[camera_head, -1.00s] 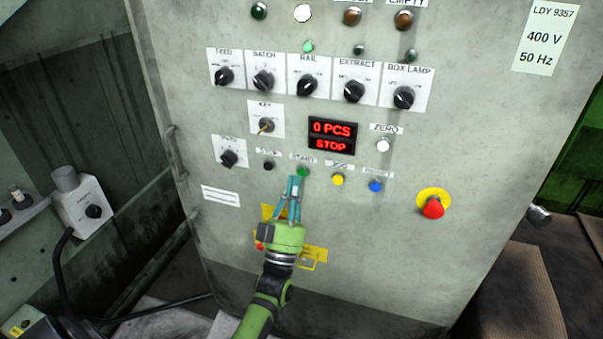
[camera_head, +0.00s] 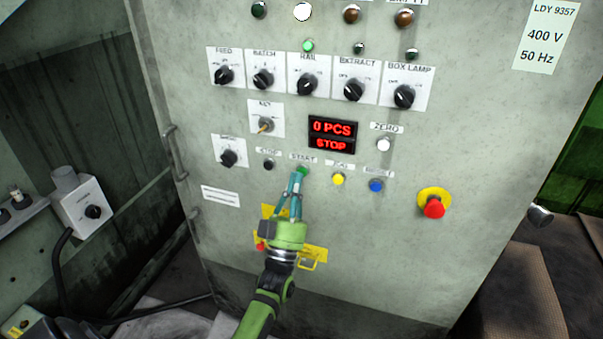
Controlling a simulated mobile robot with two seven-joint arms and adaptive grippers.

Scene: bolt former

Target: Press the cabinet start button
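The green start button (camera_head: 303,170) sits under the START label on the grey cabinet (camera_head: 480,130). My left gripper (camera_head: 297,177) comes up from below, with its teal fingers close together and their tips right at the lower edge of the button. I cannot tell whether the tips touch it. No object shows between the fingers. The red display (camera_head: 332,135) reads "0 PCS" and "STOP". My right gripper is not in view.
A black stop button (camera_head: 268,164) is left of the start button. A yellow button (camera_head: 338,179), a blue button (camera_head: 376,185) and a red emergency stop (camera_head: 433,208) are to the right. A key switch (camera_head: 265,126) and several knobs are above.

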